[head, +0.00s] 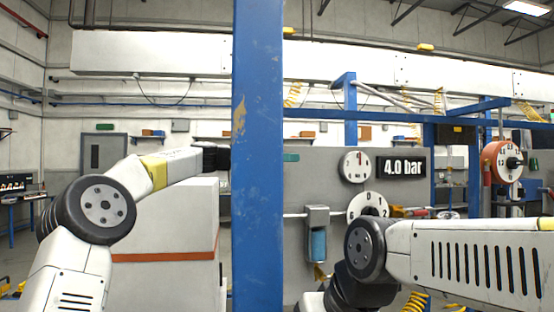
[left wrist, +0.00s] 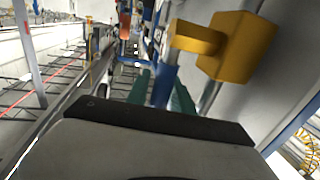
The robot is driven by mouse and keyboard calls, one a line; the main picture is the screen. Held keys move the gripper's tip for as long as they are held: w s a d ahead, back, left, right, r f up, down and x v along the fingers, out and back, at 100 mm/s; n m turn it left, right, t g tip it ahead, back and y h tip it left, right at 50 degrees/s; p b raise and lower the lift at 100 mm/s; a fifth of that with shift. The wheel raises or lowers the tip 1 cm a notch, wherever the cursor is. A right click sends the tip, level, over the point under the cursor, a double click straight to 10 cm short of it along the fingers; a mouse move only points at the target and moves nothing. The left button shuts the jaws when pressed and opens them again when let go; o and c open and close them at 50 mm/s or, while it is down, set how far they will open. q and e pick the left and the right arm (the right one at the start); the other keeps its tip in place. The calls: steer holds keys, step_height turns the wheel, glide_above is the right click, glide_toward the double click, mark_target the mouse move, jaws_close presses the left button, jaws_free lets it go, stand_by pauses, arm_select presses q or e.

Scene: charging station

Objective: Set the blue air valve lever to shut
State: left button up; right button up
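My left gripper (head: 216,158) reaches in from the left at mid height. The blue post hides its fingertips, and I cannot see whether they touch anything. Beyond that edge are a yellow block (left wrist: 235,45) on a grey pipe, with a short yellow bar, and a blue upright piece (left wrist: 164,84) beside a teal part (left wrist: 181,103). No blue lever shows clearly in the head view. My right gripper is out of view.
A thick blue post (head: 258,230) stands close in front. Behind it, a grey panel (head: 410,172) carries a round gauge (head: 355,166), a "4.0 bar" display (head: 403,168), a numbered dial (head: 368,206) and a blue-bowled filter (head: 318,243). A white cabinet (head: 170,275) is at left.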

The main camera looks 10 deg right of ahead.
arm_select(q)
jaws_close()
stand_by(1.4)
